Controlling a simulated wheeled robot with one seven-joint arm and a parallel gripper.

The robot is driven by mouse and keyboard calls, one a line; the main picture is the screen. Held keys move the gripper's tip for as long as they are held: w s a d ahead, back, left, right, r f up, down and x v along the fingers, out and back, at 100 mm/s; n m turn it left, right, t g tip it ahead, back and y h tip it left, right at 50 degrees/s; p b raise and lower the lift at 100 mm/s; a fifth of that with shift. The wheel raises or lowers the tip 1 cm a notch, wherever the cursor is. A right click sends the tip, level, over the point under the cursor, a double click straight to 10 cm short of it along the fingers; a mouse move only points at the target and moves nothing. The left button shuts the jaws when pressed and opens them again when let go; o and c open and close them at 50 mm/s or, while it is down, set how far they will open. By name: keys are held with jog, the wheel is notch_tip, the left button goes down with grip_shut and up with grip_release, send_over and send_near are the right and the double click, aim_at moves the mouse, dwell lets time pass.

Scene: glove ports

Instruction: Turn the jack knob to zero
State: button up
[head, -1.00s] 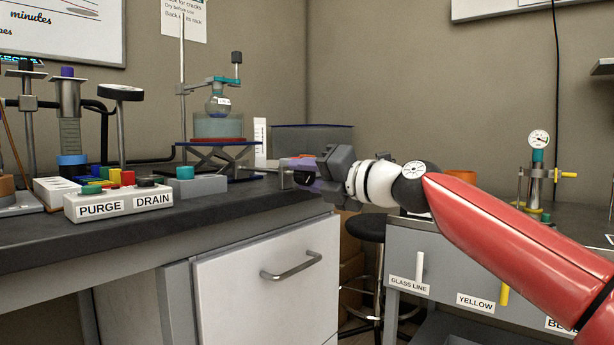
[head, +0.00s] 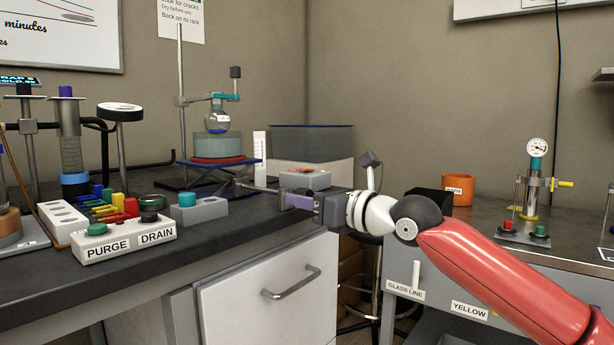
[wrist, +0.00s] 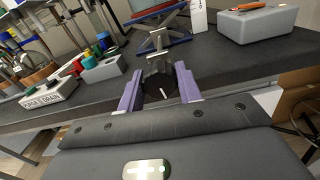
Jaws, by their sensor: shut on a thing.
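The lab jack (head: 222,163) stands on the dark bench, with blue plates and crossed legs. A thin rod runs from it toward my gripper. In the wrist view the round black jack knob (wrist: 158,82) has a white pointer line, which slants slightly from straight toward my palm. My gripper (wrist: 159,72) is shut on the knob, one purple finger on each side. In the head view my gripper (head: 299,201) is at the bench's front edge, and its fingers hide the knob. A white strip (head: 259,150) stands beside the jack; its marks are too small to read.
A round flask (head: 223,122) is clamped over a bath (head: 218,146) on the jack. A grey box (head: 305,178) lies behind my fingers. The PURGE/DRAIN box (head: 125,239) and a grey block with a teal button (head: 197,208) stand to the left.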

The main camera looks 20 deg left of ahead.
jog(key=shift+r+n+p, duration=0.35)
jog(key=shift+n+p, duration=0.65)
jog(key=shift+p, duration=1.7)
jog(key=shift+f+p, duration=0.15)
jog(key=shift+p, duration=0.65)
jog(key=shift+f+n+p, duration=0.25)
jog(key=shift+n+p, duration=0.1)
jog(key=shift+n, duration=0.05)
jog(key=o, duration=1)
jog(key=shift+p+v, duration=0.9)
jog(key=shift+v, duration=3)
